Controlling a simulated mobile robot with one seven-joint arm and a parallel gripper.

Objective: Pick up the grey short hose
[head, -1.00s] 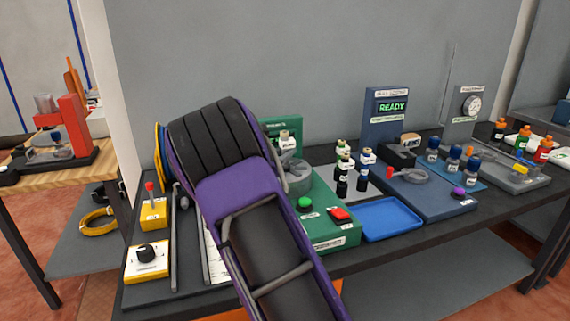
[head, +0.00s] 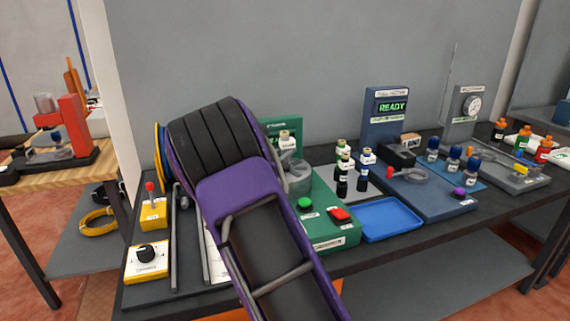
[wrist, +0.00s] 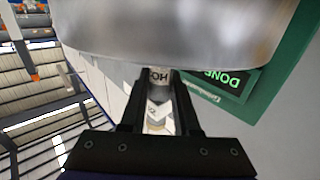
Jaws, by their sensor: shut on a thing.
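In the head view my own wrist hides the fingers.
The green station (head: 328,226) has green and red buttons and a screen (wrist: 225,78) reading DONE. Dark bottles (head: 342,178), an empty blue tray (head: 390,219) and a blue station (head: 440,202) are to the right.

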